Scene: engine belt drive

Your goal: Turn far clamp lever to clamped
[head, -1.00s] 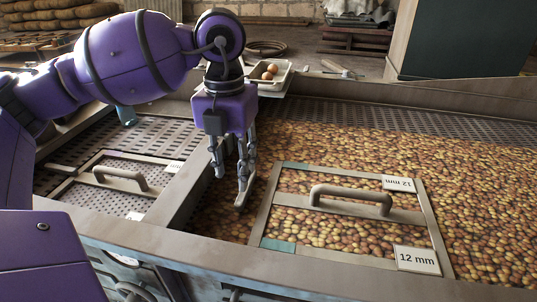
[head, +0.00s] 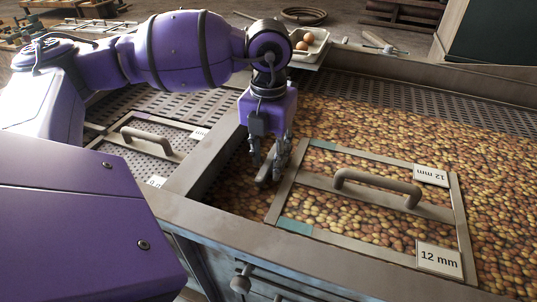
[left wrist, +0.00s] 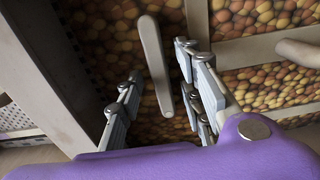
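A grey clamp lever (head: 264,175) stands by the left side of the framed 12 mm screen panel (head: 458,205), over the produce bed. In the left wrist view the lever (left wrist: 153,55) is a slim rounded bar, slightly slanted, running between my fingers. My left gripper (head: 268,163) points down at it with fingers apart. In the left wrist view the gripper (left wrist: 160,95) is open, with the lever nearer the right-hand fingers and a clear gap on the left; contact is not certain. The lever's pivot is not clear. My right gripper is not in view.
The panel has a raised handle (head: 377,187) right of my gripper. A metal divider wall (head: 208,165) runs close on the left, with a second handled panel (head: 152,140) beyond it. A tray with eggs (head: 305,45) stands behind.

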